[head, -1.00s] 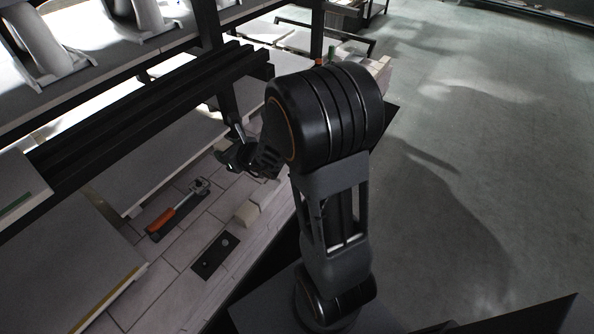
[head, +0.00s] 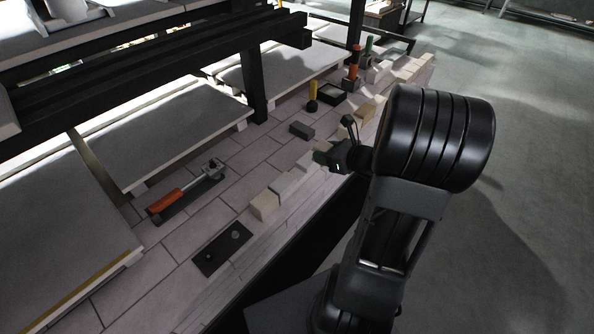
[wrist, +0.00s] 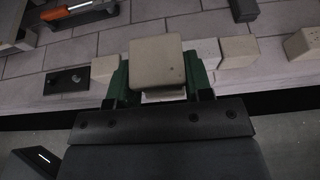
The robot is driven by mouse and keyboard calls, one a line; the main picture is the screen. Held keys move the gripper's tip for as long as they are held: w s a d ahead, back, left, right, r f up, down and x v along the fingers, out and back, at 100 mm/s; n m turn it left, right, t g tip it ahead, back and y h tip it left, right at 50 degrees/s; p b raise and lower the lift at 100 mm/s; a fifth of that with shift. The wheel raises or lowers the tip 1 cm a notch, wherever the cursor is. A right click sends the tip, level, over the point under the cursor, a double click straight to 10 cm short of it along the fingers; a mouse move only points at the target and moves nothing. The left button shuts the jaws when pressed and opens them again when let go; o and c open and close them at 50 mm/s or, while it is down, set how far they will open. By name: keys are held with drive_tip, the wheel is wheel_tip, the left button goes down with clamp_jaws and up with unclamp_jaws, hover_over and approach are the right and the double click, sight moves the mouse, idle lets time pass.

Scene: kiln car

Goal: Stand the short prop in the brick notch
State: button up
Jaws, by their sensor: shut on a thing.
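My gripper (wrist: 157,92) is shut on a cream, square-ended block, the short prop (wrist: 157,62), between its green fingers in the wrist view. In the head view my gripper (head: 324,158) is beside the row of cream bricks along the deck's right edge; the held prop is hard to make out there. The bricks show in the head view (head: 264,205) and on either side of the held prop in the wrist view (wrist: 238,52). The prop and fingers hide part of the row, and I cannot make out the notch.
An orange-handled tool (head: 166,204) and a dark plate with two round studs (head: 222,250) lie on the tiled deck. A dark block (head: 301,130), a yellow-handled item (head: 312,92) and a dark tray (head: 331,94) are farther back. Black posts and beams (head: 256,85) stand at left.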

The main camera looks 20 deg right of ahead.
drive_tip(key=w+a+f+b, duration=0.1)
drive_tip(key=w+f, duration=0.2)
drive_tip(key=w+a+f+b, duration=0.1)
drive_tip(key=w+a+f, duration=0.1)
drive_tip(key=w+f, duration=0.1)
drive_tip(key=w+a+f+b, duration=0.1)
drive_tip(key=w+f+b, duration=0.1)
drive_tip(key=f, duration=0.3)
drive_tip(key=shift+w+a+f, duration=0.2)
drive_tip(key=shift+w, duration=0.45)
drive_tip(key=shift+f+b, duration=0.6)
drive_tip(key=o, duration=0.9)
drive_tip(key=shift+o, duration=0.2)
drive_tip(key=shift+r, duration=0.1)
